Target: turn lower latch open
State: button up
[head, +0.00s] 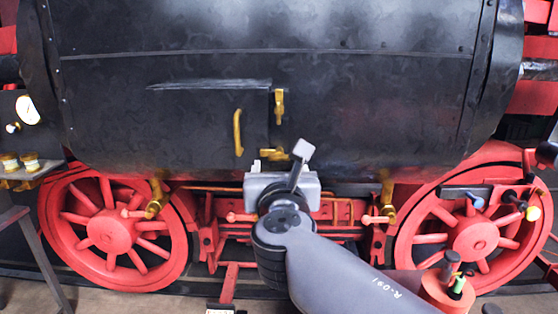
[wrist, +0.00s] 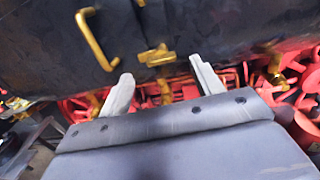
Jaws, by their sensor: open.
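The lower latch (head: 273,154) is a small brass piece lying roughly horizontal at the bottom of the door in the black boiler side. It also shows in the wrist view (wrist: 157,56), ahead of my fingers and between them in the picture. My gripper (head: 278,160) is in front of the boiler just below the latch, and part of it overlaps the latch's right end in the head view. In the wrist view my gripper (wrist: 163,84) is open, with two pale fingers apart and nothing between them. I cannot tell any contact with the latch.
The upper latch (head: 279,105) stands vertical above. A brass handle (head: 238,132) is to its left. Red wheels (head: 112,229) stand on both sides below, with brass valves (head: 388,200) hanging under the boiler. A red container with tools (head: 448,290) is at lower right.

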aim_at(279, 159)
jog(key=shift+w, duration=2)
jog(key=c, duration=1)
jog(key=shift+o, duration=0.2)
